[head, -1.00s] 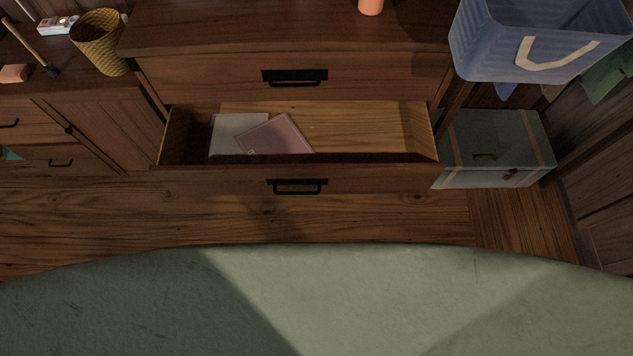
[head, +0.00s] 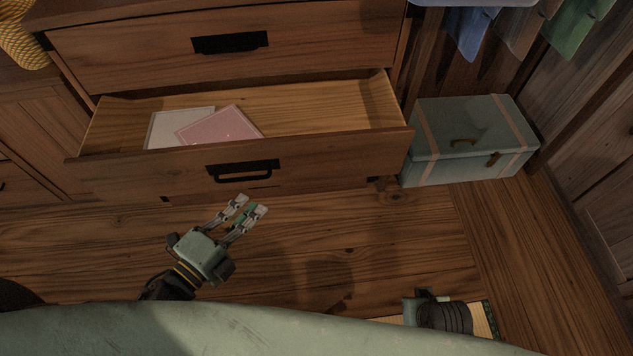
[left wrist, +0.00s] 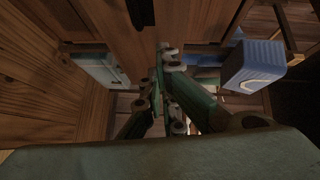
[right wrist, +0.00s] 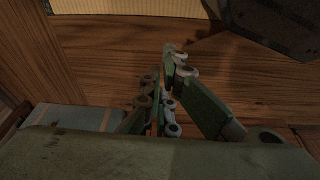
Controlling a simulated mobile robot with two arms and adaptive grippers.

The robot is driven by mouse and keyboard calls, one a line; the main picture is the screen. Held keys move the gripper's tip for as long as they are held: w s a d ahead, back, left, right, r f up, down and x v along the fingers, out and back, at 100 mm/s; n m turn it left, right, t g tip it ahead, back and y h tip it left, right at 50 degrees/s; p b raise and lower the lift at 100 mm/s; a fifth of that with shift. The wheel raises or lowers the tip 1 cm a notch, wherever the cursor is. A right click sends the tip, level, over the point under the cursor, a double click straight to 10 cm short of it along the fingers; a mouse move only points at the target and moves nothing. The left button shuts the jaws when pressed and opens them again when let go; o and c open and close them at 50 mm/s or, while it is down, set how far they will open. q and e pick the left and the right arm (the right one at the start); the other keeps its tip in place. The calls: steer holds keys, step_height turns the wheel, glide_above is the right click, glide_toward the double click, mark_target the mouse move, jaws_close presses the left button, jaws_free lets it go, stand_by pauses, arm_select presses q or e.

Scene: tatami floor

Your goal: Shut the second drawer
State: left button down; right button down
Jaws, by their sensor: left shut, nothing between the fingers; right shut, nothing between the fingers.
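The second drawer (head: 310,155) of the wooden chest is pulled out, its open top showing a white sheet or booklet (head: 166,124) and a pink one (head: 222,124). Its front has a black handle (head: 243,173). My left gripper (head: 251,205) is shut and empty, in front of and below the drawer handle in the head view, apart from it by the look of it. The left wrist view shows its fingers (left wrist: 166,75) together. In the head view my right arm shows only at the bottom; its shut, empty fingers (right wrist: 165,75) show in the right wrist view over the wood floor.
The drawer above (head: 226,44) is closed. A grey-green trunk (head: 465,140) with straps stands right of the chest. Clothes hang above it. A woven basket (head: 18,38) is at the far left. Bare wood floor (head: 390,240) lies in front of the chest.

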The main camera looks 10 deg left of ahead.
arm_select(q)
steer(key=w+d+r+m+h, duration=0.1)
steer(key=w+d, duration=0.5)
steer(key=w, duration=0.6)
step_height(320, 180, up, 2)
steer(key=shift+d+m+h, duration=0.4)
steer(key=shift+m, duration=0.3)
arm_select(e)
steer(key=shift+d+r, duration=0.4)
steer(key=shift+r, duration=0.05)
